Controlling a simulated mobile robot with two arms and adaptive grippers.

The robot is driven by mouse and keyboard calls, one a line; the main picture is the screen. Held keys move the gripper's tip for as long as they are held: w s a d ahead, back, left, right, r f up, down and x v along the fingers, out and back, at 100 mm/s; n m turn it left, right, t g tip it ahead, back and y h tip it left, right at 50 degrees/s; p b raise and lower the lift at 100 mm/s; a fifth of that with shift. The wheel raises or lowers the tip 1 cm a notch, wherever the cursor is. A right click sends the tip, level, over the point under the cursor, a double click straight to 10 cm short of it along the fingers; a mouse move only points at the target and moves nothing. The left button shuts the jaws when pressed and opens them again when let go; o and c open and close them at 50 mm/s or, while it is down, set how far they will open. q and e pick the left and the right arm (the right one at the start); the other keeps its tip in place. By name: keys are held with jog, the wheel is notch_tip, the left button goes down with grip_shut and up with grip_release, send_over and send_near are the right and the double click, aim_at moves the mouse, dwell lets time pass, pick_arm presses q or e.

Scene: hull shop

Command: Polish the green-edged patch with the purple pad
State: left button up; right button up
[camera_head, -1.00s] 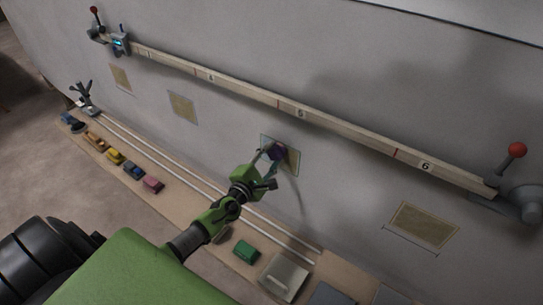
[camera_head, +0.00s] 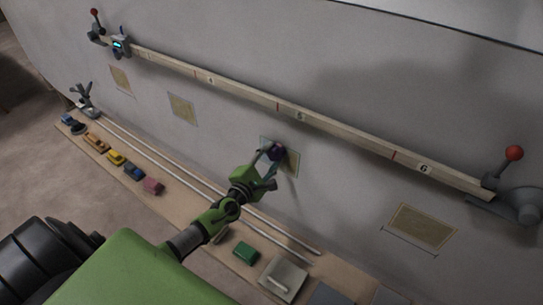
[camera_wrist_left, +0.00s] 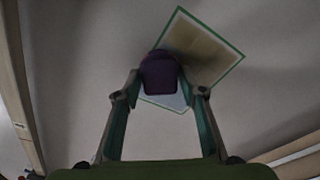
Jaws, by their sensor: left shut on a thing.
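The green-edged patch (camera_head: 291,165) is on the grey hull wall below the long rail, near the middle of the head view. In the left wrist view, the patch (camera_wrist_left: 212,52) is brownish at upper right, with a pale grey strip along its lower left. My left gripper (camera_head: 268,161) is shut on the purple pad (camera_head: 277,152) and holds it in front of the patch. The left wrist view shows the pad (camera_wrist_left: 160,72) between both fingers, covering the patch's left part. I cannot tell whether it touches the wall. My right gripper is not in view.
A numbered rail (camera_head: 340,128) with red-knobbed levers crosses the wall above the patch. Other tan patches (camera_head: 422,226) are on the wall.

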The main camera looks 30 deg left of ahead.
pick_arm(q)
notch_tip(320, 180, down, 11)
jog(key=b, duration=0.9)
jog(key=shift+r, duration=0.2)
jog(key=shift+s+r, duration=0.1)
dwell(0.6)
jog(key=shift+s, duration=0.1)
jog(key=shift+s, duration=0.5)
jog(key=shift+d+p, duration=0.55)
jog(key=shift+d, duration=0.4)
jog(key=shift+s+d, duration=0.1)
jog(key=shift+d, duration=0.4)
